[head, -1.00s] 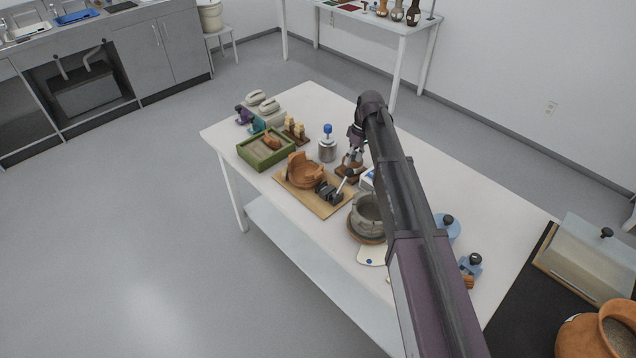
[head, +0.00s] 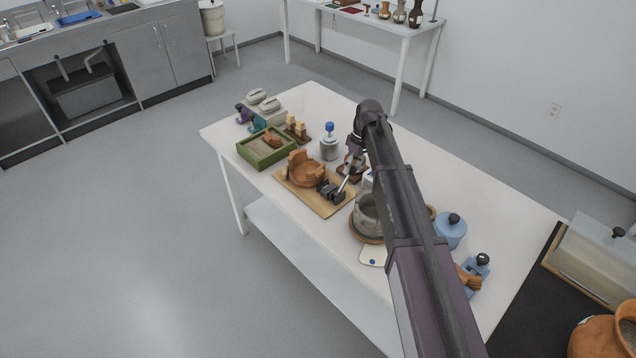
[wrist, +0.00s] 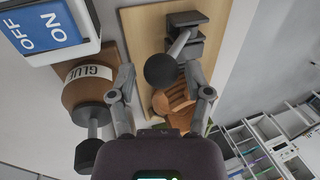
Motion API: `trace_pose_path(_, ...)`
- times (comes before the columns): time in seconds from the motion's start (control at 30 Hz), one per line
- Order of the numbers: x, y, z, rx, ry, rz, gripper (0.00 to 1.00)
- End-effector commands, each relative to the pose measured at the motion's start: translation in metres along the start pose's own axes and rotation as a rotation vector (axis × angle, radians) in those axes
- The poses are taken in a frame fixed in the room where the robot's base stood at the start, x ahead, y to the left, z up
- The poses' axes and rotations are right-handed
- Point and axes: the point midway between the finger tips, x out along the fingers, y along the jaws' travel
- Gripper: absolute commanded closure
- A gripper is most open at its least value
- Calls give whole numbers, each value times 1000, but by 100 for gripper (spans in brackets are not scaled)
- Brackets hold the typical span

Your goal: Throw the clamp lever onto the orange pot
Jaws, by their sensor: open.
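The orange pot (head: 305,167), broken at the rim, sits on a wooden board (head: 311,203). The black clamp (head: 328,191) stands on the same board beside it, with its pale lever (head: 343,184) tilted up toward my gripper (head: 352,168). In the wrist view, the lever's dark ball knob (wrist: 161,70) lies between the open fingers of my gripper (wrist: 163,90), with visible space on both sides. The black clamp block (wrist: 188,42) is beyond it, and the orange pot (wrist: 176,98) is partly hidden behind the knob and a finger.
A glue jar (wrist: 84,83) and an ON/OFF box (wrist: 50,28) are close by my left finger. A grey pot (head: 367,212) stands near the board. A green sand tray (head: 266,148) and a white bottle with a blue top (head: 329,148) are behind.

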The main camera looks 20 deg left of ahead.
Motion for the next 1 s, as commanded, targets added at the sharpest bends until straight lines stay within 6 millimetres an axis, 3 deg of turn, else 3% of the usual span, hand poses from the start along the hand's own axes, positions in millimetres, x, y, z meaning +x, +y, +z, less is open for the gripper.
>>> trace_pose_path(0.2, 12, 0, 0, -1, 0, 0, 36)
trace_pose_path(1.0, 1, -36, 0, -2, 0, 148, 36)
